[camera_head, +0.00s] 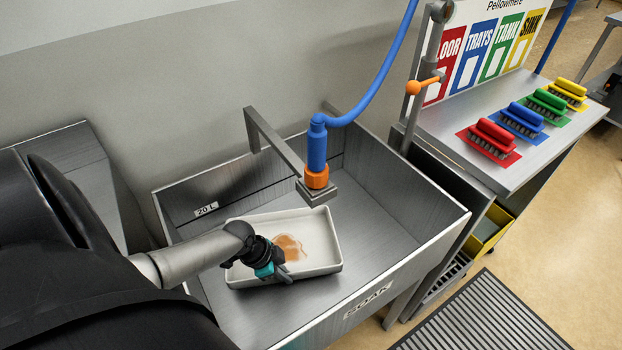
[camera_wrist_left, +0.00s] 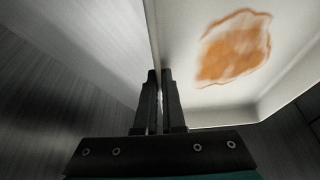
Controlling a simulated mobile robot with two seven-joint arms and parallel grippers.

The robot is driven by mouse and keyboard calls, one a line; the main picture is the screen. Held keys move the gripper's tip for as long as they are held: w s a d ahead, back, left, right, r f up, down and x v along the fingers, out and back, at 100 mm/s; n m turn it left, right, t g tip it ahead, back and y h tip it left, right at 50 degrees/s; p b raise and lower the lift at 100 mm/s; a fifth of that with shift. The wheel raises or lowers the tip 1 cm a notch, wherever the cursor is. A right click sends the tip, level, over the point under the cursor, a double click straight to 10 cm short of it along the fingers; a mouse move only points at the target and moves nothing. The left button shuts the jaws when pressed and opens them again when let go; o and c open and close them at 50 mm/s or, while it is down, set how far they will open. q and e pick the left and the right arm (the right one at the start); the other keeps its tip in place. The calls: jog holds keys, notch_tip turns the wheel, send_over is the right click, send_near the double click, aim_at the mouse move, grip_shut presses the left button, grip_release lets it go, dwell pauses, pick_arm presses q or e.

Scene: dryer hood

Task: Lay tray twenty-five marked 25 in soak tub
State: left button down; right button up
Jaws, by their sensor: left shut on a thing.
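A white tray (camera_head: 318,240) with an orange-brown stain inside is over the grey metal soak tub (camera_head: 215,315), within its walls. I cannot tell whether its underside touches the tub floor. No number 25 shows on it. My left gripper (camera_head: 277,272) is at the tray's near left side, shut on its rim. In the left wrist view, the two dark fingers (camera_wrist_left: 162,100) pinch the tray's wall (camera_wrist_left: 157,40), with the stained inside to the right. The tub has a SOAK label on its front and a 20 L label inside. My right gripper is not in view.
A blue spray head (camera_head: 317,150) with an orange collar hangs on a bracket over the tub's back part, close behind the tray. A bench (camera_head: 450,125) at right holds several coloured brushes. A slatted mat (camera_head: 485,315) lies on the floor.

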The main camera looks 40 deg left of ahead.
pick_arm(q)
jog(key=w+d+b, duration=0.1)
jog(key=w+d, duration=0.2)
jog(key=w, duration=0.1)
jog(key=w+d+b, duration=0.1)
jog(key=w+d, duration=0.3)
jog(key=w+d+b, duration=0.2)
jog(key=w+d, duration=0.1)
jog(key=w, duration=0.1)
jog(key=shift+w+d+f, duration=0.15)
jog(key=shift+d, duration=0.15)
jog(key=shift+w+d+b, duration=0.35)
jog(key=shift+w+d, duration=0.15)
jog(key=shift+w+d+f+b, duration=0.15)
jog(key=shift+w+d+b, duration=0.1)
jog(key=shift+b, duration=0.1)
notch_tip(320, 180, down, 3)
jog(key=b, duration=0.3)
jog(key=shift+a+r, duration=0.1)
jog(key=shift+r, duration=0.1)
jog(key=shift+f, duration=0.3)
jog(key=c, duration=1.1)
grip_release()
jog(key=shift+s, duration=0.15)
jog(key=shift+o, duration=0.4)
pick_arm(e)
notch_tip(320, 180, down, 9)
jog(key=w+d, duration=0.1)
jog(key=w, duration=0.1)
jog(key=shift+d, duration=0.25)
